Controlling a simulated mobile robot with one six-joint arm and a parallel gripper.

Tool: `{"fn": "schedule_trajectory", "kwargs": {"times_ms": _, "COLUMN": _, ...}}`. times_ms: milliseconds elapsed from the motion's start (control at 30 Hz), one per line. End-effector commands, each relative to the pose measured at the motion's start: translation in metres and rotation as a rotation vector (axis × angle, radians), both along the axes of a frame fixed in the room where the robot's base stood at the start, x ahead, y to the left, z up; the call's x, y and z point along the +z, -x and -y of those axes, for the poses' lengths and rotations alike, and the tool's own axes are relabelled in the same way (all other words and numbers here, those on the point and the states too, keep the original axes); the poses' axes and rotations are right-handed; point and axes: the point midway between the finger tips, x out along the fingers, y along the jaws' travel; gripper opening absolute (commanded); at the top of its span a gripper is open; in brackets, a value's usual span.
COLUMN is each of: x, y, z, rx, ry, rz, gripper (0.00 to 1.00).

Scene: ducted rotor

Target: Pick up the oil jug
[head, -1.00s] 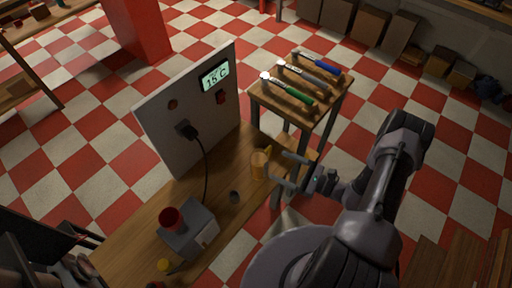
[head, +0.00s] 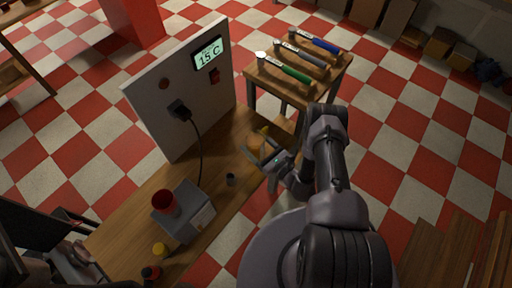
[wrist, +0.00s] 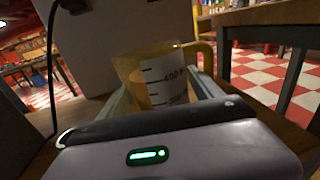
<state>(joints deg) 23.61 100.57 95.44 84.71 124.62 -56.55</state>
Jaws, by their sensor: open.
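The oil jug (head: 256,144) is a small amber, see-through jug on the wooden bench, near its right end. In the wrist view the jug (wrist: 163,75) shows a white scale label marked 400 and a yellow handle at its right. My gripper (head: 259,154) is open, with its fingers reaching toward the jug. In the wrist view the fingers of my gripper (wrist: 165,98) lie on either side of the jug's lower part. The jug stands upright between them. Whether the fingers touch it cannot be told; its base is hidden behind the gripper body.
A stool (head: 300,88) holds three hammers.

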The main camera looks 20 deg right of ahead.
Motion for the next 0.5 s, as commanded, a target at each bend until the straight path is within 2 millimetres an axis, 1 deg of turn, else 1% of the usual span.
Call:
{"fn": "schedule_trajectory", "kwargs": {"times_ms": 33, "x": -0.004, "y": -0.009, "z": -0.006, "rx": 0.005, "ry": 0.002, "rz": 0.003, "gripper": 0.75}}
{"fn": "schedule_trajectory", "kwargs": {"times_ms": 133, "x": -0.003, "y": -0.02, "z": -0.012, "rx": 0.002, "ry": 0.0, "rz": 0.0, "gripper": 0.75}}
{"fn": "schedule_trajectory", "kwargs": {"times_ms": 200, "x": -0.002, "y": -0.023, "z": -0.013, "rx": 0.001, "ry": 0.0, "rz": 0.0, "gripper": 0.75}}
{"fn": "schedule_trajectory", "kwargs": {"times_ms": 367, "x": -0.001, "y": -0.023, "z": -0.013, "rx": 0.0, "ry": 0.0, "rz": -0.001, "gripper": 0.75}}
{"fn": "schedule_trajectory", "kwargs": {"times_ms": 467, "x": -0.001, "y": -0.023, "z": -0.013, "rx": 0.0, "ry": 0.0, "rz": -0.001, "gripper": 0.57}}
{"fn": "schedule_trajectory", "kwargs": {"times_ms": 500, "x": -0.001, "y": -0.023, "z": -0.013, "rx": 0.0, "ry": 0.0, "rz": -0.001, "gripper": 0.5}}
